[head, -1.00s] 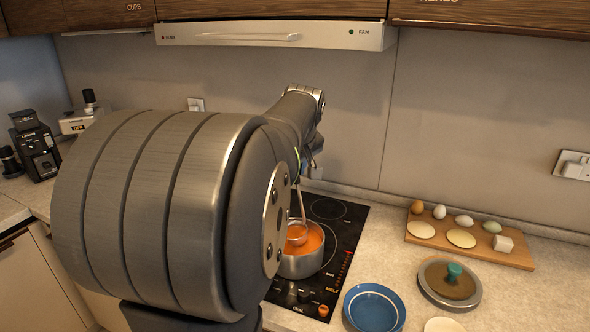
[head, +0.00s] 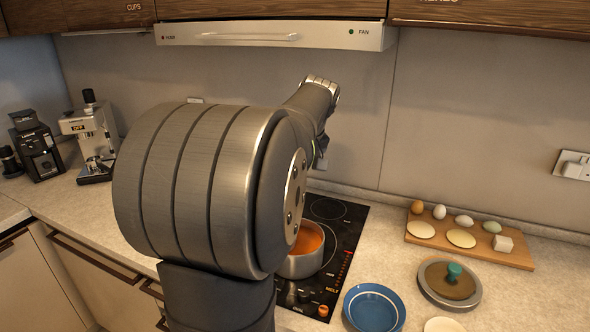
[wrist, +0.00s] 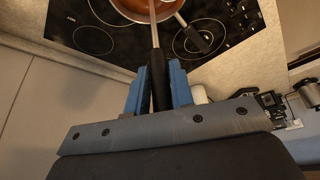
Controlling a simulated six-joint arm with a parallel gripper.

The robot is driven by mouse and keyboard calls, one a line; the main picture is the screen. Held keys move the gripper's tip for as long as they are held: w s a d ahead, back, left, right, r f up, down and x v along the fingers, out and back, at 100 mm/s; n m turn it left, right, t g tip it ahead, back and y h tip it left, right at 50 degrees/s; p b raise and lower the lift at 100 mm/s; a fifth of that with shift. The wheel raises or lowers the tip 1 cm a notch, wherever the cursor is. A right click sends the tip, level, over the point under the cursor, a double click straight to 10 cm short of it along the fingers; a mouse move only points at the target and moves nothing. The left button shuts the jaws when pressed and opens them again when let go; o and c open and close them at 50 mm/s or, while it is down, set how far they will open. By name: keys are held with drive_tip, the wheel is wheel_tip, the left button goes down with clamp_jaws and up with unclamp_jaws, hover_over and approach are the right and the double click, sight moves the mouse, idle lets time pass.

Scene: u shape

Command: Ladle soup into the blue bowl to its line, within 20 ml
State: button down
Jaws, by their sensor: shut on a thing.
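The steel pot (head: 300,266) of orange soup stands on the black hob, partly behind my arm. Its soup and rim also show at the top of the wrist view (wrist: 128,8). The blue bowl (head: 374,308) sits on the counter right of the hob, and no soup shows in it. In the wrist view, the blue fingers of my gripper (wrist: 158,80) are shut on the black handle of the ladle (wrist: 160,92). Its steel shaft runs up over the pot. The ladle's cup is out of sight, and my arm hides the ladle in the head view.
A round lid (head: 436,288) with a teal knob lies right of the bowl, with a pale dish (head: 444,325) in front. A wooden board (head: 470,243) with eggs and pale rounds lies behind. Coffee machines stand at the far left. The range hood (head: 275,35) hangs above.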

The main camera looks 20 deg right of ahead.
drive_tip(key=shift+r, duration=2.5)
drive_tip(key=shift+a, duration=0.1)
